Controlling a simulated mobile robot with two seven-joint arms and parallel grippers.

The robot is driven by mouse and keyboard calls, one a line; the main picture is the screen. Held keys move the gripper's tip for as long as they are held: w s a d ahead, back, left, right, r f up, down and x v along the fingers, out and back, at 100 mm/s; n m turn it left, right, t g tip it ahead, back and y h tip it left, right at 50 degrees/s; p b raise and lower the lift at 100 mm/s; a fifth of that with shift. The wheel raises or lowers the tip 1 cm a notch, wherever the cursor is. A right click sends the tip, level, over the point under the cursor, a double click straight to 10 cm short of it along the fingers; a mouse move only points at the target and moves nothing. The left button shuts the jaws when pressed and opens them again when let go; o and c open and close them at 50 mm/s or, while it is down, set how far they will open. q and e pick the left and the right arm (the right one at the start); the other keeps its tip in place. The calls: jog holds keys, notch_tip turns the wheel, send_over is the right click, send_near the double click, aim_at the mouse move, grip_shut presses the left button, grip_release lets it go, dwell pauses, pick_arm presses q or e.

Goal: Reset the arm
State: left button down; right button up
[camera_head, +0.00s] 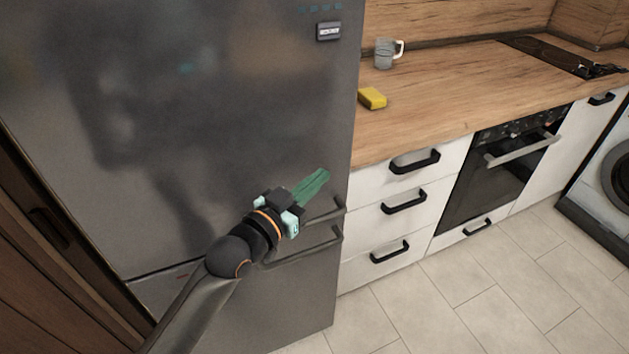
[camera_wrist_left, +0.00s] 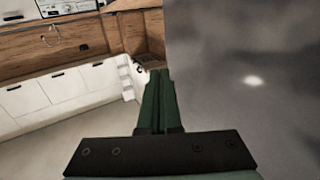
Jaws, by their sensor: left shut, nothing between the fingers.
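My left gripper (camera_head: 312,187) has green fingers and is shut and empty. In the head view it is in front of the grey fridge (camera_head: 200,120), close to the fridge's handles (camera_head: 305,248) near its right edge. I cannot tell whether it touches them. In the left wrist view the green fingers (camera_wrist_left: 159,85) lie together, with the fridge's grey face to their right. My right gripper is not in view.
A wooden counter (camera_head: 440,90) holds a yellow sponge (camera_head: 372,98) and a grey mug (camera_head: 384,54). Below are white drawers (camera_head: 385,210) and an oven (camera_head: 500,165). A washing machine (camera_head: 612,185) stands at the right edge. The tiled floor (camera_head: 480,290) is clear.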

pick_arm(q)
jog(key=s+a+f+n+g+y+p, duration=0.1)
jog(key=s+a+f+y, duration=0.15)
jog(key=f, duration=0.25)
jog(key=s+a+f+n+y, duration=0.1)
jog(key=s+a+f, duration=0.25)
jog(key=f, duration=0.25)
jog(key=s+a+f+n+g+y+p, duration=0.1)
jog(key=s+a+f+n, duration=0.15)
jog(key=f, duration=0.25)
jog(key=s+a+f+g+y, duration=0.1)
jog(key=s+a+f, duration=0.2)
jog(key=s+f, duration=0.1)
jog(key=s+a+f+g+y, duration=0.1)
jog(key=s+a+f, duration=0.1)
jog(key=s+f, duration=0.2)
jog(key=s+a+f+g+y+p, duration=0.1)
jog(key=s+a+f+y, duration=0.1)
jog(key=s, duration=0.6)
notch_tip(320, 180, down, 2)
jog(key=shift+s+a+f+n, duration=0.1)
jog(key=shift+s+a+n, duration=0.3)
jog(key=shift+a, duration=0.4)
